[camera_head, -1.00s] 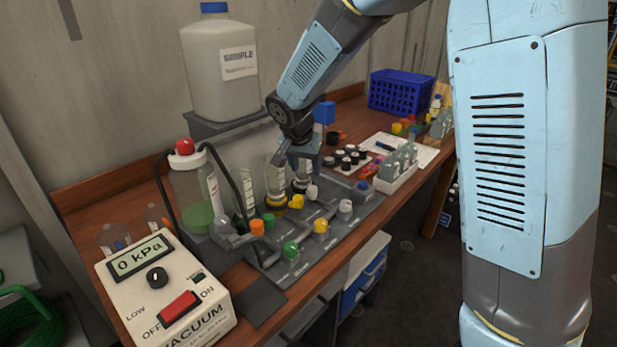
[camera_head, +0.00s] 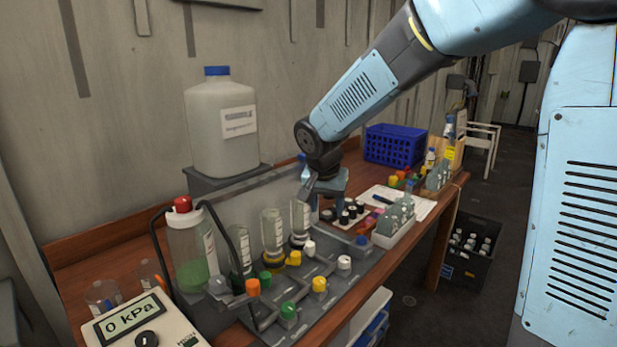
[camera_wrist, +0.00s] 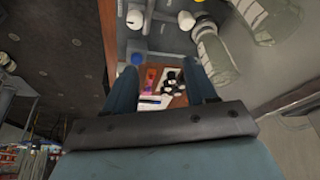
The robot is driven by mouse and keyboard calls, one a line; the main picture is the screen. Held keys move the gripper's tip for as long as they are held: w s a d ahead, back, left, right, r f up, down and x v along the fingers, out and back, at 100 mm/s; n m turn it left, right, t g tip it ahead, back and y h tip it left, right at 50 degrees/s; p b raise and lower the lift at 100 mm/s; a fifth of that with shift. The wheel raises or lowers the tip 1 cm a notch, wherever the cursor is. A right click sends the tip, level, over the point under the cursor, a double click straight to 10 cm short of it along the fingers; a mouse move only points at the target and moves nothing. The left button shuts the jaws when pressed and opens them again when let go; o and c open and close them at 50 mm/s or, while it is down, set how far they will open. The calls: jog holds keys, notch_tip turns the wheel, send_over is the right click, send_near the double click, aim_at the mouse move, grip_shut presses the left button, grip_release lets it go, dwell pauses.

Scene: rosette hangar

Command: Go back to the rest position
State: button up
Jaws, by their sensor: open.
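My gripper (camera_wrist: 165,85) is open and empty in the wrist view, its two fingers apart with the bench top and small black-capped vials (camera_wrist: 172,82) showing between them. In the head view my gripper (camera_head: 308,195) hangs from the arm above the bench, just behind and right of the clear bottles (camera_head: 272,232) of the filter rack. I cannot tell from the head view whether a finger touches the rightmost bottle (camera_head: 299,222).
The grey rack (camera_head: 330,285) with coloured valves fills the bench front. A vacuum box (camera_head: 150,325), a green-liquid flask (camera_head: 190,255) and a sample jug (camera_head: 222,135) stand left. A white vial rack (camera_head: 395,232) and blue crate (camera_head: 395,146) stand right.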

jog(key=s+d+r+n, duration=0.1)
jog(key=s+d+r, duration=0.3)
jog(key=s+d, duration=0.5)
jog(key=s+d+r+n+t+y, duration=0.1)
jog(key=s+d+r, duration=0.3)
jog(key=s+d, duration=0.6)
jog(key=s+n, duration=0.1)
jog(key=s, duration=0.4)
jog(key=shift+d+r+n+t, duration=0.3)
